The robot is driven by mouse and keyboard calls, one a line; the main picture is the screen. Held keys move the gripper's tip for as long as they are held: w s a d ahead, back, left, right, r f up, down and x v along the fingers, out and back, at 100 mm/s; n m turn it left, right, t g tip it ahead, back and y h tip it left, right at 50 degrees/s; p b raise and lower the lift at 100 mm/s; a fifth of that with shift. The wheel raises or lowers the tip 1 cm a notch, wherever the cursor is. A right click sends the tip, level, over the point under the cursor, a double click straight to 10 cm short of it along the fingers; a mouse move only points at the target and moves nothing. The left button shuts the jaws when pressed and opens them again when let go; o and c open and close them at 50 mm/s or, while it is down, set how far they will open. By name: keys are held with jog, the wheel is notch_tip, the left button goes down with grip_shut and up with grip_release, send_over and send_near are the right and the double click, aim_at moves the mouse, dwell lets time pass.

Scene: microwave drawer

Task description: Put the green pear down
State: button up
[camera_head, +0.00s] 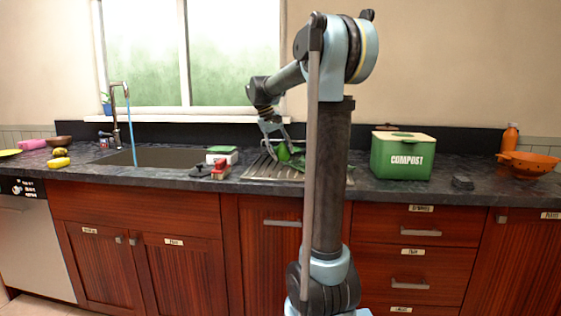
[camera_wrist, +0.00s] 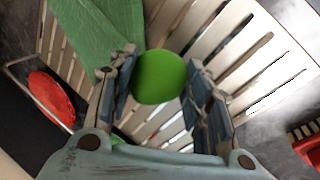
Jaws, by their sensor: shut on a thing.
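The green pear (camera_wrist: 160,77) sits between the two fingers of my gripper (camera_wrist: 159,82) in the wrist view, and the gripper is shut on it. Below it in that view is a pale slatted dish rack (camera_wrist: 235,45). In the head view my gripper (camera_head: 276,141) is above the drying area (camera_head: 262,174) right of the sink, with the pear (camera_head: 284,152) at its tips. How much gap there is between pear and rack I cannot tell.
A green cloth (camera_wrist: 100,35) lies on the rack. A red round thing (camera_wrist: 52,98) is at the left of the wrist view. The sink (camera_head: 150,157) with running water is left of the rack, the green compost box (camera_head: 402,157) right, and an orange colander (camera_head: 528,165) farther right.

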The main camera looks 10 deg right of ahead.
aim_at(281, 158)
jog(key=shift+f, duration=1.7)
jog(key=o, duration=1.2)
jog(key=shift+f, duration=0.1)
jog(key=shift+c, duration=0.2)
jog(key=v, duration=1.2)
jog(key=s+d+f+y, duration=0.1)
jog(key=s+d+f, duration=0.1)
jog(key=s+f, duration=0.55)
jog(key=s+d+f+y, duration=0.1)
jog(key=s+d+f, duration=0.25)
jog(key=s, duration=0.65)
jog(key=s+f+t+y, duration=0.2)
jog(key=s+f, duration=1.5)
jog(key=f, duration=0.5)
jog(key=shift+s+a+m, duration=0.3)
